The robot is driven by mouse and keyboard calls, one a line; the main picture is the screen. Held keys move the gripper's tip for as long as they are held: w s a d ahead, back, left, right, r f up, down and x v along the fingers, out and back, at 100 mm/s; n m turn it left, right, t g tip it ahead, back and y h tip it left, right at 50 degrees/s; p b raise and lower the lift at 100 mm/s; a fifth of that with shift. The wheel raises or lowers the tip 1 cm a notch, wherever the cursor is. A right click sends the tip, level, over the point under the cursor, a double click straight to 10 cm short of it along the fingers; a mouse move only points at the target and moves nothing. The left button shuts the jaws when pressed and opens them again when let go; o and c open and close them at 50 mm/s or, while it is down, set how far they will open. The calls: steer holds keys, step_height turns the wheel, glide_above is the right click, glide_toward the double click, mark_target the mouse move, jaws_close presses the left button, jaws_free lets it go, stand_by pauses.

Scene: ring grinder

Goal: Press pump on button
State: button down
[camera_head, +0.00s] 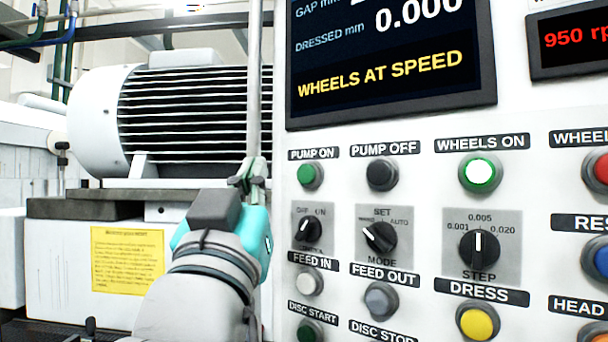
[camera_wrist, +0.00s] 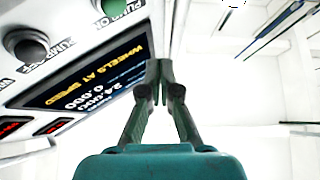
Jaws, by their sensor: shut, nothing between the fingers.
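The green PUMP ON button (camera_head: 309,177) sits at the upper left of the white control panel, under its black label. It is unlit and also shows at the top edge of the wrist view (camera_wrist: 120,7), partly cut off. My gripper (camera_head: 254,168) is beside the panel's left edge, left of the button and at about its height in the head view. Its fingers are together and empty in the wrist view (camera_wrist: 159,66). A gap shows between the fingertips and the button; its depth is hard to tell.
The black PUMP OFF button (camera_head: 382,174) is just right of PUMP ON. A selector knob (camera_head: 308,230) is below. The WHEELS ON button (camera_head: 480,174) glows. The display (camera_head: 390,60) reads "WHEELS AT SPEED". A large motor (camera_head: 150,115) stands behind my gripper.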

steer(key=shift+w+d, duration=0.6)
steer(key=shift+w, duration=0.3)
steer(key=shift+w+d, duration=0.65)
steer(key=shift+w, duration=0.25)
steer(key=shift+w+d, duration=0.6)
steer(key=shift+w, duration=0.3)
steer(key=shift+w+d, duration=0.25)
steer(key=shift+w, duration=0.05)
steer(key=shift+w+d, duration=0.3)
steer(key=shift+w, duration=0.2)
stand_by(0.6)
steer(key=shift+s+a, duration=0.55)
steer(key=shift+s, duration=0.25)
steer(key=shift+s+a, duration=0.7)
steer(key=shift+s, duration=0.35)
steer(key=shift+s+a, duration=0.7)
steer(key=shift+s, duration=0.3)
